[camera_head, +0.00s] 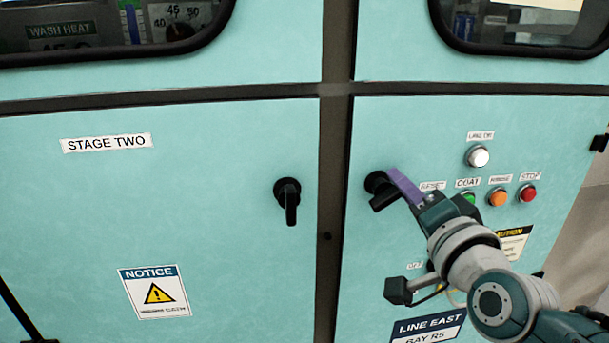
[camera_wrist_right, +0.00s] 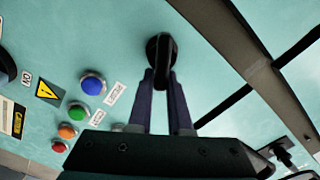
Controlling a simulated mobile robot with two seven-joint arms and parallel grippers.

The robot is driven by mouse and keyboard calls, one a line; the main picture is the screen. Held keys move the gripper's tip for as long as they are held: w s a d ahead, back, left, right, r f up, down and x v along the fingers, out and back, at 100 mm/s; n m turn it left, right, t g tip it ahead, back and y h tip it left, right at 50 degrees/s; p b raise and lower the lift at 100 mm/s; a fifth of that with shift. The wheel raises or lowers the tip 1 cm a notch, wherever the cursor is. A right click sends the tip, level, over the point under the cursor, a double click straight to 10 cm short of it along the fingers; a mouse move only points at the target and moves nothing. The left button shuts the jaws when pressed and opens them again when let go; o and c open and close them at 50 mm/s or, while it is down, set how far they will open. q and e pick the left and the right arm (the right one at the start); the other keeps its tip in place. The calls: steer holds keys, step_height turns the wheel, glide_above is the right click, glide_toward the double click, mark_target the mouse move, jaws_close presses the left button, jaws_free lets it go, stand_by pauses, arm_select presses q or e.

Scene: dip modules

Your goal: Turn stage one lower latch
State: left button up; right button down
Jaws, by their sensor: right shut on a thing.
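A black latch (camera_head: 378,184) sits on the teal right-hand door, close to the central post. My right gripper (camera_head: 399,187) reaches it from the lower right, with its purple fingers shut on the handle. The handle is partly hidden and looks tilted, its lower end toward the lower right. In the right wrist view the latch handle (camera_wrist_right: 161,52) stands between the two fingertips (camera_wrist_right: 161,76). No "stage one" label shows on this door. My left gripper is not in view.
A second black latch (camera_head: 288,201) hangs straight down on the door labelled STAGE TWO (camera_head: 106,143). Beside my right gripper are a white lamp (camera_head: 478,157), an orange button (camera_head: 498,197) and a red button (camera_head: 528,193). A blue button (camera_wrist_right: 92,85) shows in the wrist view.

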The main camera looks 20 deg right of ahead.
steer(key=m, duration=0.2)
steer(key=shift+d+f+m+b, duration=0.15)
steer(key=shift+f+m+b, duration=0.4)
steer(key=shift+m+b, duration=0.15)
steer(key=shift+m, duration=0.65)
steer(key=shift+f+m+b, duration=0.15)
steer(key=shift+m+b, duration=0.15)
steer(key=shift+m, duration=0.65)
steer(key=c, duration=0.8)
jaws_free()
steer(key=shift+c, duration=0.2)
steer(key=p+v, duration=0.1)
steer(key=v, duration=0.9)
